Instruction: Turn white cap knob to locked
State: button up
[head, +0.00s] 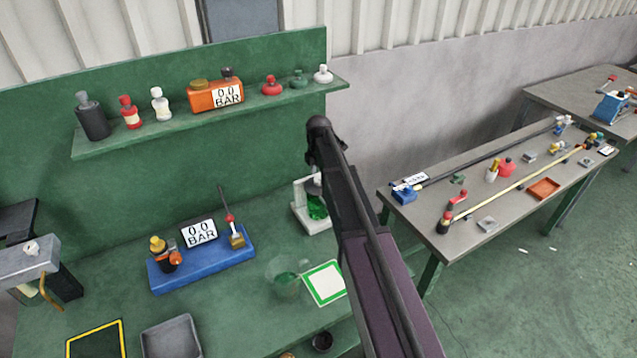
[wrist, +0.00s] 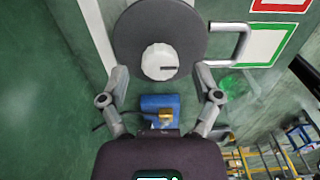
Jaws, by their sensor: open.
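A round white knob (wrist: 160,62), likely the white cap knob, sits on a dark grey disc (wrist: 190,28) in the wrist view. A short dark mark on its face runs from about the middle to the right. I cannot read any locked marking. My gripper (wrist: 160,71) is open, with one finger on each side of the knob in the picture. I cannot tell whether either finger touches it. In the head view my arm crosses the middle, and I cannot make out the knob or my fingertips.
A blue base (head: 200,262) with a pressure display stands on the green bench, near a clear beaker (head: 286,277) and a green-bordered card (head: 325,283). A green shelf (head: 200,118) holds several bottles. A grey table (head: 470,210) with loose parts stands at right.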

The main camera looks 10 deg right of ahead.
jog(key=shift+f+b, duration=0.3)
jog(key=shift+f, duration=0.2)
grip_shut()
